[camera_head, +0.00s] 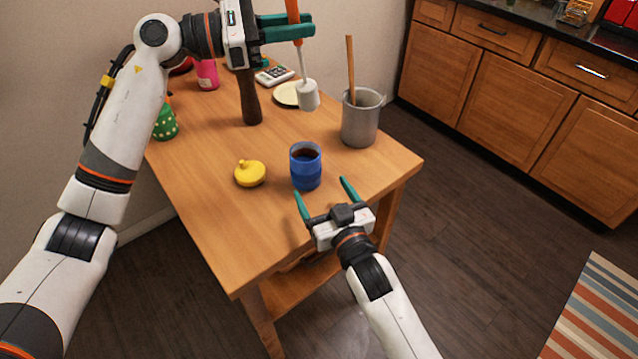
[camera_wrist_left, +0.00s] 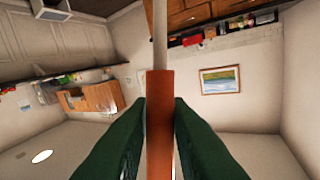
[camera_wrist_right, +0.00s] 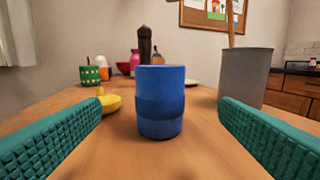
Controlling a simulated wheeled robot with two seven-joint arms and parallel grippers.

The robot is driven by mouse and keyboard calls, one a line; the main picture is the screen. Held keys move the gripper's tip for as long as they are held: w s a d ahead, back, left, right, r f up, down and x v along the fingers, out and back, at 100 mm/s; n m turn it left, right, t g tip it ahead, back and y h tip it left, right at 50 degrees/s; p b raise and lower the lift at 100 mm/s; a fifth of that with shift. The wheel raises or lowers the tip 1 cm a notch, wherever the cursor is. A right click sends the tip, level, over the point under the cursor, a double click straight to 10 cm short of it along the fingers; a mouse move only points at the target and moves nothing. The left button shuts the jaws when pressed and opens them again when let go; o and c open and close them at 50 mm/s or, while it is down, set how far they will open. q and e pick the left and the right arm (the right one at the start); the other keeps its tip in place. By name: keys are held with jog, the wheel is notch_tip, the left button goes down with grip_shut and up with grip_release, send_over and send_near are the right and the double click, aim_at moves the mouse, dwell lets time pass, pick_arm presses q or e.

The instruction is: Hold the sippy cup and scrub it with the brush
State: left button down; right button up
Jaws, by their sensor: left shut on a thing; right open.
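The blue sippy cup (camera_head: 305,172) stands upright and open-topped near the front of the wooden table, with dark inside. In the right wrist view the cup (camera_wrist_right: 160,103) is centred between and beyond the open fingers. My right gripper (camera_head: 325,198) is open and empty at the table's front edge, apart from the cup. My left gripper (camera_head: 290,28) is shut on the orange handle of the brush (camera_head: 308,95), whose white head hangs down above the table, behind the cup. The handle (camera_wrist_left: 160,110) also shows in the left wrist view.
A yellow lid-like piece (camera_head: 250,175) lies left of the cup. A grey canister (camera_head: 360,122) with a wooden stick stands behind right. A dark brown mill (camera_head: 249,100), a pale plate (camera_head: 285,96) and a green dotted container (camera_head: 165,124) are farther back. The front left tabletop is clear.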

aim_at(301, 153)
jog(key=x, duration=1.1)
jog(key=shift+w+a+f, duration=0.1)
jog(key=shift+w+a, duration=0.05)
jog(key=shift+w, duration=0.25)
jog(key=c, duration=1.1)
pick_arm(q)
notch_tip(301, 153, down, 16)
jog(key=n, duration=0.1)
jog(key=shift+s+a+f+y, duration=0.15)
jog(key=shift+s+f+y, duration=0.1)
jog(key=shift+y, duration=0.15)
dwell(0.4)
